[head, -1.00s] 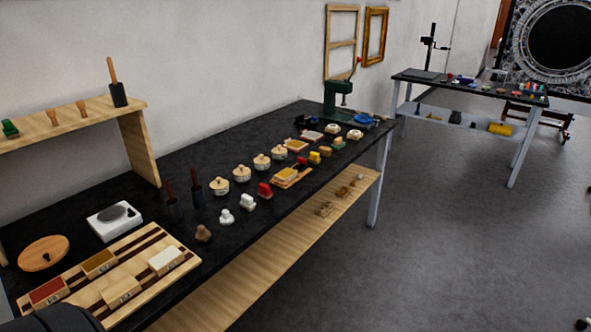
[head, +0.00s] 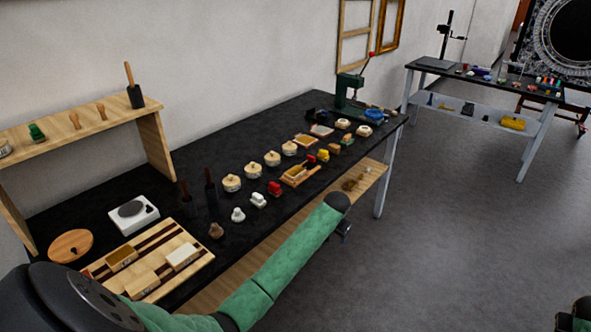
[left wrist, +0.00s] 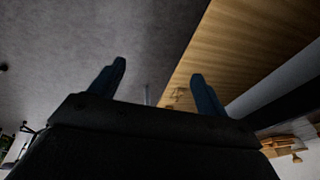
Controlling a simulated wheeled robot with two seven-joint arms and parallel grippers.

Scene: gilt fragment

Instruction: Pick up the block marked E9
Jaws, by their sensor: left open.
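Several marked blocks lie on a striped wooden board (head: 150,240) at the near left of the black bench. A yellow-brown block (head: 121,258), a plain wood block (head: 142,284) and a white block (head: 183,257) show; their marks are too small to read, so I cannot tell which is E9. My left gripper (head: 345,234) is beyond the bench's front edge, right of the board and apart from the blocks. In the left wrist view its two fingers (left wrist: 160,82) are spread with nothing between them.
Stamps and round lidded pots (head: 231,183) run along the bench (head: 250,130). A white scale (head: 133,215) and a round wooden disc (head: 71,246) stand behind the board. A wooden lower shelf (head: 225,285) lies under the bench.

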